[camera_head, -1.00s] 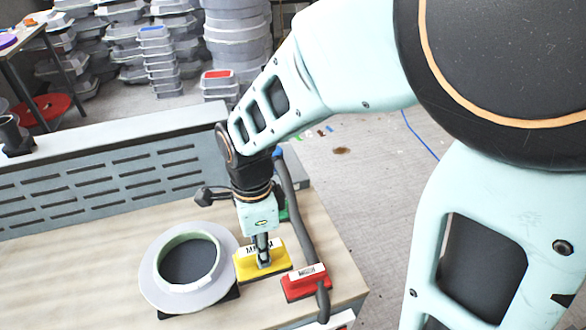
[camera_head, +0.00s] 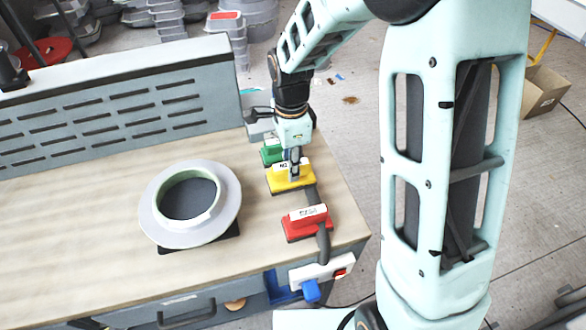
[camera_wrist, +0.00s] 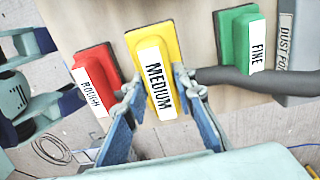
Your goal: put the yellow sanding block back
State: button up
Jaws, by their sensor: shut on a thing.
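The yellow sanding block (camera_head: 288,180) has a white label reading MEDIUM, which shows in the wrist view (camera_wrist: 158,75). My gripper (camera_head: 294,172) is shut on the yellow block from above, with a finger on each side of it in the wrist view (camera_wrist: 158,92). The block is between the red block (camera_head: 307,222) and the green block (camera_head: 271,152), near the right end of the bench. I cannot tell whether it touches the bench top. In the wrist view, the red block's label reads ROUGH (camera_wrist: 90,90) and the green block's reads FINE (camera_wrist: 240,42).
A dark hose (camera_head: 324,240) runs along the right side of the blocks. A round grey flanged ring (camera_head: 160,215) stands on the bench (camera_head: 80,235) to the left. A slotted back panel (camera_head: 110,110) closes the far side. A white and blue tool (camera_head: 325,270) is at the front edge.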

jog(key=shift+w+d+f, duration=0.15)
jog(key=shift+w+f, duration=0.2)
jog(key=shift+f, duration=0.1)
jog(key=shift+w+d+f+b, duration=0.15)
jog(key=shift+f+b, duration=0.45)
jog(key=shift+f, duration=0.3)
jog(key=shift+w+a+f+b, duration=0.15)
jog(key=shift+f+b, duration=0.45)
jog(key=shift+f, duration=0.3)
jog(key=shift+d, duration=0.1)
jog(key=shift+f, duration=0.15)
jog(key=o, duration=1.1)
jog(key=shift+o, duration=0.2)
notch_tip(320, 180, up, 12)
jog(key=shift+r, duration=0.15)
jog(key=shift+w, duration=0.1)
